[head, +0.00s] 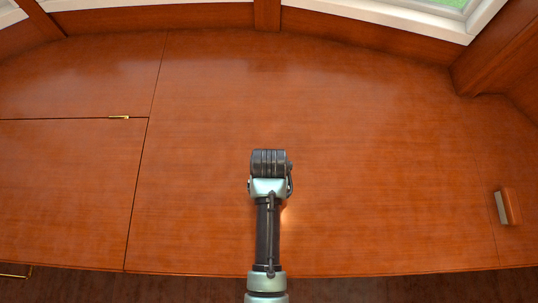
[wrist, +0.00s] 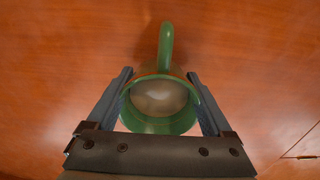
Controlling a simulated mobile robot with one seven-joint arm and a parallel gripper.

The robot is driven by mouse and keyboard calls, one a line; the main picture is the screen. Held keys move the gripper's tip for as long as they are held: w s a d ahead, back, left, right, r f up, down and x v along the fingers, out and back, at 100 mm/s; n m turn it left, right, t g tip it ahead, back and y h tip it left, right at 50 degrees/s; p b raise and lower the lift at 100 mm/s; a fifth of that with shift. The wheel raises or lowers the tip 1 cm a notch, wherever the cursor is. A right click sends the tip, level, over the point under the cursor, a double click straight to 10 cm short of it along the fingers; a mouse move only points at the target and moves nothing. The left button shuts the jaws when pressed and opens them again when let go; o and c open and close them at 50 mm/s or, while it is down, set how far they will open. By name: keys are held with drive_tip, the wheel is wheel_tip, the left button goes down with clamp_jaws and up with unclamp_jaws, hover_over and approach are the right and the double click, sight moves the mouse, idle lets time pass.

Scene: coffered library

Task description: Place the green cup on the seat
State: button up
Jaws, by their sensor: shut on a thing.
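The green cup (wrist: 160,122) is between the two fingers of my gripper (wrist: 160,75) in the wrist view. I look down into its open mouth, and its handle points to the top of the picture. The fingers are shut on the cup from both sides. The seat (head: 330,110) is a wide, polished reddish wood surface; it also fills the background of the wrist view (wrist: 60,45). In the head view my arm reaches over the seat's middle, and it hides the cup and fingers. I cannot tell whether the cup touches the wood.
A small brown block with a pale side (head: 508,206), perhaps a book, is at the seat's right. A brass fitting (head: 119,117) sits on a panel seam at the left. Wood panelling and windows edge the back. The wood around my arm is clear.

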drive_tip(key=shift+f, duration=0.95)
drive_tip(key=shift+f, duration=0.2)
drive_tip(key=o, duration=1.3)
drive_tip(key=shift+r, duration=0.1)
